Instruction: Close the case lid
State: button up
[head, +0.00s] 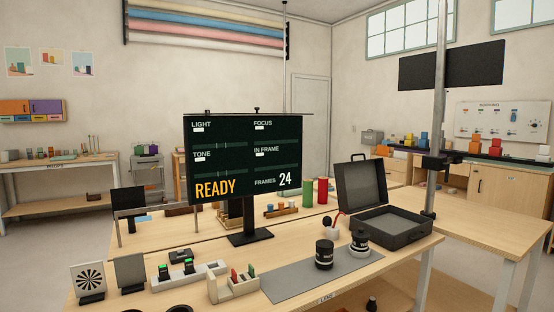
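A dark grey case (388,229) stands on the right part of the wooden table. Its lid (362,184) is open and stands nearly upright at the back, tilted slightly away. The lighter grey inside of the base shows, and I see nothing lying in it. My gripper is not in this view.
Two black lens-like cylinders (324,256) stand on a grey mat (305,281) in front of the case. A display on a stand (243,158) is to the left. A metal post (435,120) rises just right of the case. Red and green cylinders (321,191) stand behind.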

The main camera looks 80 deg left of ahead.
aim_at(361, 185)
jog(key=i+j+u, duration=0.1)
jog(key=u, duration=0.3)
jog(key=i+j+u, duration=0.1)
jog(key=u, duration=0.25)
jog(key=i+j+u, duration=0.1)
jog(key=u, duration=0.3)
jog(key=i+j+u, duration=0.1)
jog(key=u, duration=0.3)
jog(key=i, duration=0.05)
